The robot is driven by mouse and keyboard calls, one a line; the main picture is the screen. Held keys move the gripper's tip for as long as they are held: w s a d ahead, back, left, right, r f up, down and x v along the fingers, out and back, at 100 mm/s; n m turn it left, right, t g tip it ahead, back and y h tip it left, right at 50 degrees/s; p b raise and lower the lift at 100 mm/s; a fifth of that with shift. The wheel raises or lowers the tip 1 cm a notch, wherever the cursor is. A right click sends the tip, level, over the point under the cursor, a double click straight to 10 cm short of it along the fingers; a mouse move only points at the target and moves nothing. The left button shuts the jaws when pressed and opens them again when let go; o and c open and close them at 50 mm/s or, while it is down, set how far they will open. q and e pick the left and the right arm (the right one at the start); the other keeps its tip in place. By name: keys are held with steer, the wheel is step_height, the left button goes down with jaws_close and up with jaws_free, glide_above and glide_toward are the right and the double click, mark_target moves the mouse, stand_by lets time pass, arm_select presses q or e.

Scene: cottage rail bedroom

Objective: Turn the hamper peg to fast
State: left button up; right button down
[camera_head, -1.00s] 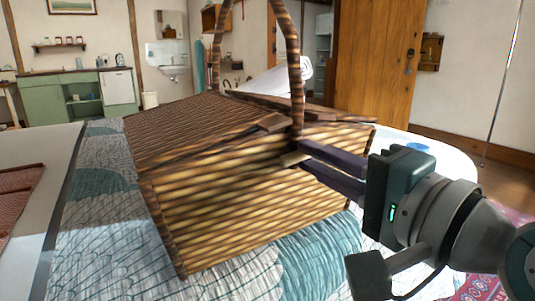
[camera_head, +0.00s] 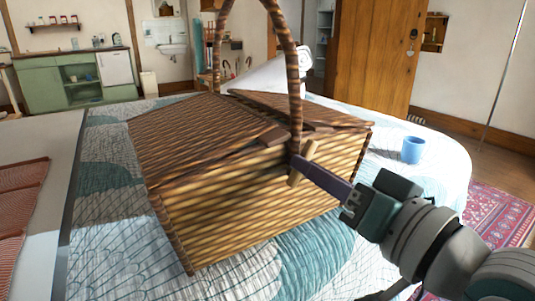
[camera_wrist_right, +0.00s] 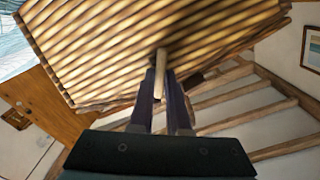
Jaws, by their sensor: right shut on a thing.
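The wicker hamper (camera_head: 255,205) stands on the quilted bed with its lid flaps down and its arched handle (camera_head: 295,80) upright. The pale wooden hamper peg (camera_head: 296,179) is on the front face, just below the lid edge by the handle's foot. It stands steeply, leaning a little to the right at its top. My right gripper (camera_head: 301,162) is shut on the peg, coming from the right with its fingers edge-on. In the right wrist view, the peg (camera_wrist_right: 161,62) lies between the fingertips (camera_wrist_right: 166,76) against the wicker. My left gripper is not in view.
A blue mug (camera_head: 413,150) stands on the bed right of the hamper, behind my right wrist. A reddish woven tray (camera_head: 22,176) lies on a pale surface at the left. A wooden door (camera_head: 370,60) stands behind.

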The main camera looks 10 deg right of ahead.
steer(key=shift+n+p, duration=1.3)
steer(key=shift+n, duration=1.7)
steer(key=c, duration=0.9)
jaws_free()
steer(key=p+v, duration=0.2)
steer(key=v, duration=0.8)
